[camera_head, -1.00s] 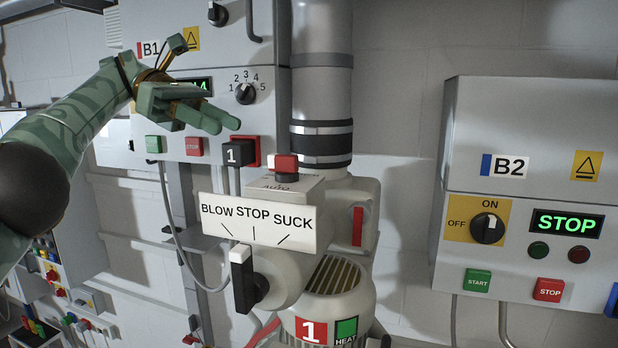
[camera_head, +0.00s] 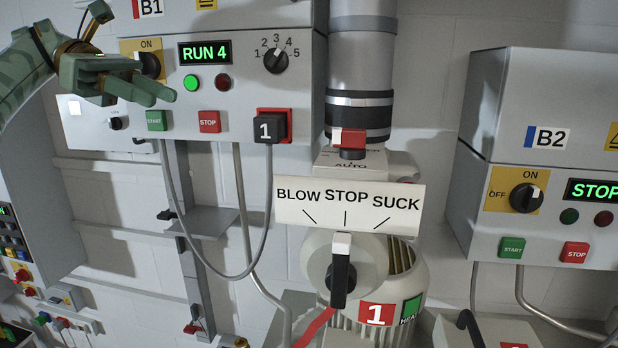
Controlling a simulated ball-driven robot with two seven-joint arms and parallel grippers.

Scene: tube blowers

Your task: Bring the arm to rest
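My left arm comes in from the upper left, and its green gripper (camera_head: 158,92) hangs in front of the B1 control box (camera_head: 300,105). Its fingers point right, seen from the side, with nothing seen between them; their gap is unclear. The B1 display (camera_head: 205,52) reads RUN 4, and its green lamp (camera_head: 191,83) is lit. The blower 1 lever (camera_head: 340,270) stands upright, its white tip below STOP on the BLOW STOP SUCK sign (camera_head: 347,207). The gripper is well apart from this lever. My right gripper is not in view.
The B2 box (camera_head: 488,110) at right has its knob (camera_head: 526,198) and a display (camera_head: 592,189) showing STOP. A vertical pipe (camera_head: 362,60) rises above the blower. A grey cable (camera_head: 268,200) loops below the black plug (camera_head: 268,128). Shelving stands at lower left.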

